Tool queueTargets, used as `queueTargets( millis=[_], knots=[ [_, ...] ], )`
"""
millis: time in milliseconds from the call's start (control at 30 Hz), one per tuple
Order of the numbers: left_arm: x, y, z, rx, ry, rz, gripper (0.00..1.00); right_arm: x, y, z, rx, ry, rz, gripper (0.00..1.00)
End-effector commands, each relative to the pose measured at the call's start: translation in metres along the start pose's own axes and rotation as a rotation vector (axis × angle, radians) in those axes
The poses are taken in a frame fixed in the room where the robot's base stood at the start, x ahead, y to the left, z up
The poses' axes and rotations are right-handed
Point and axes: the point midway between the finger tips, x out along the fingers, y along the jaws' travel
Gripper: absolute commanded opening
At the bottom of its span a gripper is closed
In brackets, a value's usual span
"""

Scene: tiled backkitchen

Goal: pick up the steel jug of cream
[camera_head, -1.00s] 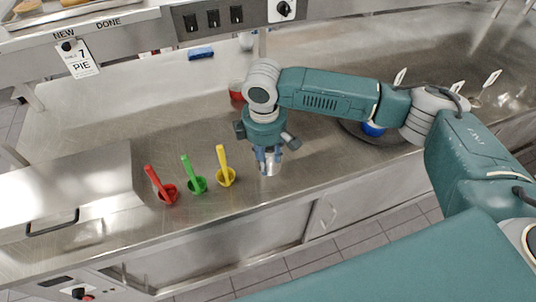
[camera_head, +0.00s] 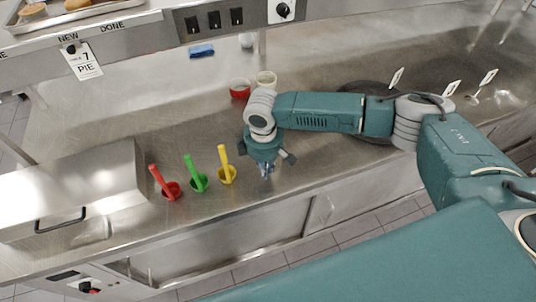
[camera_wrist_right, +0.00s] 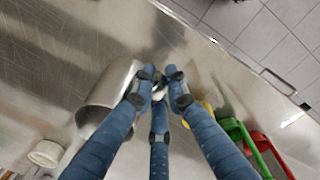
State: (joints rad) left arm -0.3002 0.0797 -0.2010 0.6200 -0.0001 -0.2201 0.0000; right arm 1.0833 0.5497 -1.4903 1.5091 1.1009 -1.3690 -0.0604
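The steel jug (camera_wrist_right: 108,92) shows in the right wrist view, left of the fingertips, as a shiny cylinder with its dark mouth towards the lower left. In the head view the jug cannot be made out; my right wrist and gripper cover that spot. My right gripper (camera_head: 267,169) points down low over the counter's front part. In the right wrist view its three fingers (camera_wrist_right: 160,86) come close together beside the jug, around a small bright part. I cannot tell whether they press on it. The cream is not visible. My left gripper is out of view.
Red (camera_head: 171,190), green (camera_head: 198,183) and yellow (camera_head: 227,174) scoops stand left of my right gripper. A red bowl (camera_head: 240,91) and a white cup (camera_head: 266,77) stand behind it. A dark round pan (camera_head: 345,88) is behind my arm. The counter's front edge is close.

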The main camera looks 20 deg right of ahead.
Motion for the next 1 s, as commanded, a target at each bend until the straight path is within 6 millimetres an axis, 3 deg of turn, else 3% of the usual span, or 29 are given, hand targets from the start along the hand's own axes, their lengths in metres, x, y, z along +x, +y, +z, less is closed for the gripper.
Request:
queueTargets(
  millis=[567,1000],
  knots=[
    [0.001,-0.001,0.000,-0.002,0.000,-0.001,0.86,-0.005,0.002,-0.001,0.001,0.003,0.003,0.00],
    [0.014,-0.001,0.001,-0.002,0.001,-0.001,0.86,-0.040,0.004,-0.002,0.000,0.005,0.004,0.00]
  ],
)
